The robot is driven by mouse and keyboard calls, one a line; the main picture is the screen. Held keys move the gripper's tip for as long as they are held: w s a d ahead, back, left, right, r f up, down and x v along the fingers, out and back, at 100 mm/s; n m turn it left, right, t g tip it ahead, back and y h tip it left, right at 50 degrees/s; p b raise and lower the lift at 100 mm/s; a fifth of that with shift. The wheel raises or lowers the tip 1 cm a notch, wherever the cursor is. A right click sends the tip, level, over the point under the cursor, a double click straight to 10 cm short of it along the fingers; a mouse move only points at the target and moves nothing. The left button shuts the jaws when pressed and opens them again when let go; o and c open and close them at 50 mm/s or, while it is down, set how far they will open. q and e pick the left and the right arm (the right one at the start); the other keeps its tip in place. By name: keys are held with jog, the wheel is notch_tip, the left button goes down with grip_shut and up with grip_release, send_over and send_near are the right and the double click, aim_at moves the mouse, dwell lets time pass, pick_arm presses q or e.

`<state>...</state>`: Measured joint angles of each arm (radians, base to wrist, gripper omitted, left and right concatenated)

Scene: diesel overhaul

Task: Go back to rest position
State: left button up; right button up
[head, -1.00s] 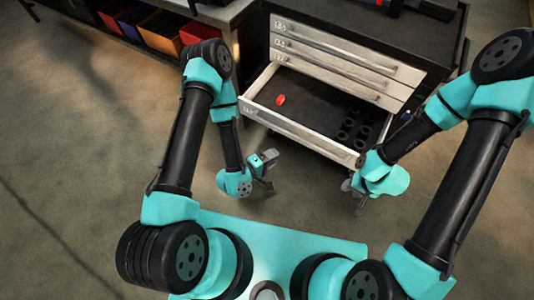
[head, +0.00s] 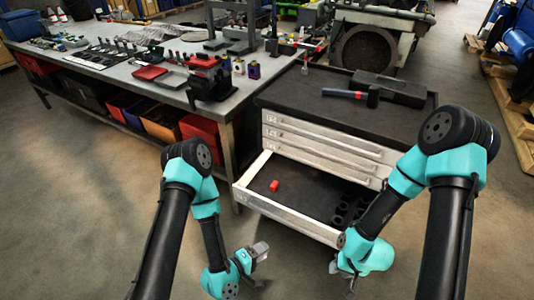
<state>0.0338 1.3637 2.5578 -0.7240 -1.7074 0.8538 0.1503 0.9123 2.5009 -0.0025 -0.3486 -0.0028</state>
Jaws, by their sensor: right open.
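My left gripper (head: 257,268) hangs in front of the open drawer, at the lower middle of the head view. It is small and turned, so I cannot see whether its jaws are apart, and I see nothing held in it. My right gripper (head: 343,279) is open near the drawer's front right corner, partly hidden by its own teal wrist. It appears empty. The open bottom drawer (head: 290,216) of the tool cabinet holds a small red part (head: 274,186) and several black sockets (head: 345,212) at its right side, partly covered by my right arm.
A hammer (head: 372,97) lies on the cabinet's black top (head: 310,95) beside a dark case (head: 390,87). The floor (head: 80,220) at left is clear.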

pick_arm(q)
jog(key=a+f+m+g+y, duration=0.3)
jog(key=a+m+g+y, duration=0.25)
jog(key=a, duration=0.45)
jog(key=s+a+r+m+g+y, duration=0.1)
jog(key=s+a+g, duration=0.3)
jog(key=a, duration=0.4)
jog(key=shift+s+r+m+y, duration=0.35)
jog(key=shift+r+y, duration=0.2)
jog(key=shift+y, duration=0.3)
